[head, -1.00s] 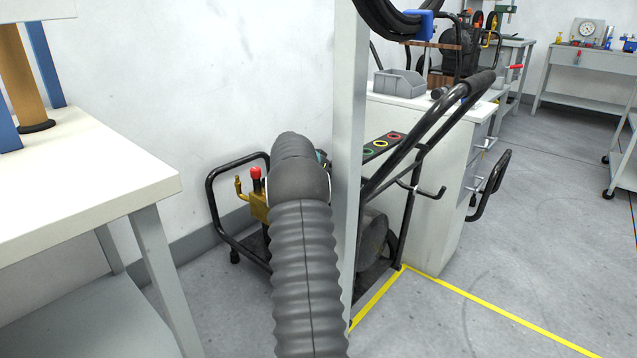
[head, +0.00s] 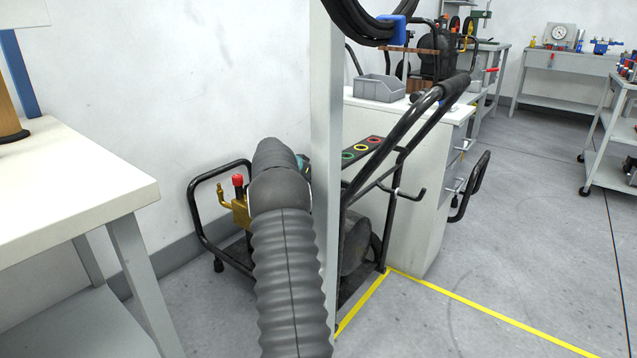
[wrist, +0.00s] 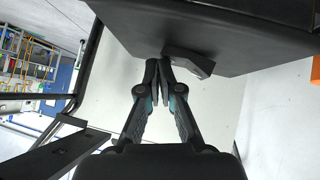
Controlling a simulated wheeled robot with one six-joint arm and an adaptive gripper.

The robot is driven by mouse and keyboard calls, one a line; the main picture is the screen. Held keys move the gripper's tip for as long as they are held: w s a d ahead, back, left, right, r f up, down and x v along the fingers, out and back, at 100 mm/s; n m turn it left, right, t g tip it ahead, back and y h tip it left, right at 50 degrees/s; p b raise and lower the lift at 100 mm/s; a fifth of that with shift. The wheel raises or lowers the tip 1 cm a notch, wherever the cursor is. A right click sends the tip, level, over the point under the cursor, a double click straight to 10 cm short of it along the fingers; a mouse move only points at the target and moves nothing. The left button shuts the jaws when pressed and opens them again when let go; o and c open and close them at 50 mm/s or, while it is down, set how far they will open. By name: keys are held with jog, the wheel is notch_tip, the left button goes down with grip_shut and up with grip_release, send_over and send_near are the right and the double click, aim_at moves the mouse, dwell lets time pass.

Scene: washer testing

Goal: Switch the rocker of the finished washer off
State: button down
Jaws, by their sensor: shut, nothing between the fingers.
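A washer with a black tube frame (head: 203,230) stands on the floor by the wall. A brass fitting with a red knob (head: 238,181) shows on its left, and its push handle (head: 415,125) rises at the right. My arm and a grey post hide much of its middle. In the wrist view my gripper (wrist: 161,72) is shut and empty. Its fingertips are close to a dark box (wrist: 225,25) with a dark wedge-shaped piece (wrist: 190,62) jutting out beside them. I cannot tell whether they touch, or whether this piece is the rocker. No rocker shows clearly in the head view.
The grey post (head: 326,150) stands close to the right of my arm. A white table (head: 80,185) is at the left. A cabinet with a grey bin (head: 379,88) stands behind the washer. Yellow tape (head: 480,308) marks the floor; the floor at right is clear.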

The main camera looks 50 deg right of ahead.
jog(key=shift+w+a+f, duration=0.15)
jog(key=shift+w+f, duration=0.15)
jog(key=shift+f, duration=0.1)
jog(key=shift+w+r+p, duration=0.1)
jog(key=shift+r+p, duration=0.2)
jog(key=shift+r, duration=0.05)
notch_tip(320, 180, up, 5)
jog(key=shift+a+f+p, duration=0.15)
jog(key=shift+f+p, duration=0.05)
jog(key=shift+p, duration=0.8)
jog(key=s+v, duration=0.1)
jog(key=v, duration=0.8)
jog(key=shift+s+r, duration=0.15)
jog(key=shift+s, duration=0.25)
jog(key=shift+n, duration=0.3)
